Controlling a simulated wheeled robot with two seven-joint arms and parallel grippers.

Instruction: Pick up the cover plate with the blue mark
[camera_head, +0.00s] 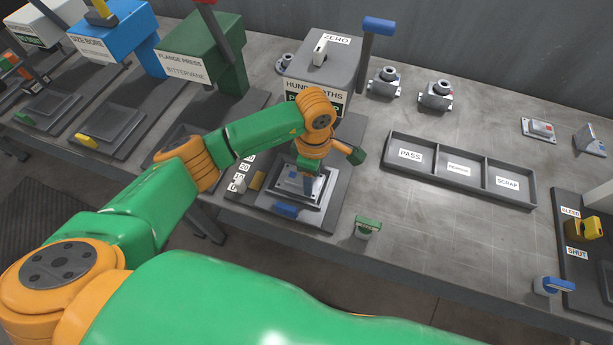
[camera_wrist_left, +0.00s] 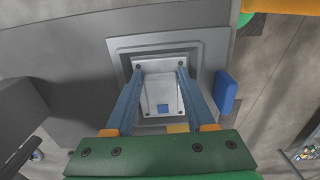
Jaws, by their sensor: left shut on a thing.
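The pale metal cover plate with the blue mark (camera_wrist_left: 162,84) lies in the wrist view over a square stepped grey fixture (camera_wrist_left: 203,52). Its small blue square is near the plate's lower edge. My left gripper (camera_wrist_left: 157,76) is shut on the plate, one blue finger along each side. In the head view my left gripper (camera_head: 306,186) points down over the fixture (camera_head: 268,196), below the box marked HUNDREDTHS. The arm and fingers hide part of the plate there. I cannot tell whether the plate touches the fixture. My right gripper is not in view.
A three-part tray (camera_head: 462,172) labelled PASS and SCRAP lies to the right. A blue block (camera_head: 285,210) sits at the fixture's front, and a green-topped piece (camera_head: 367,227) near the table edge.

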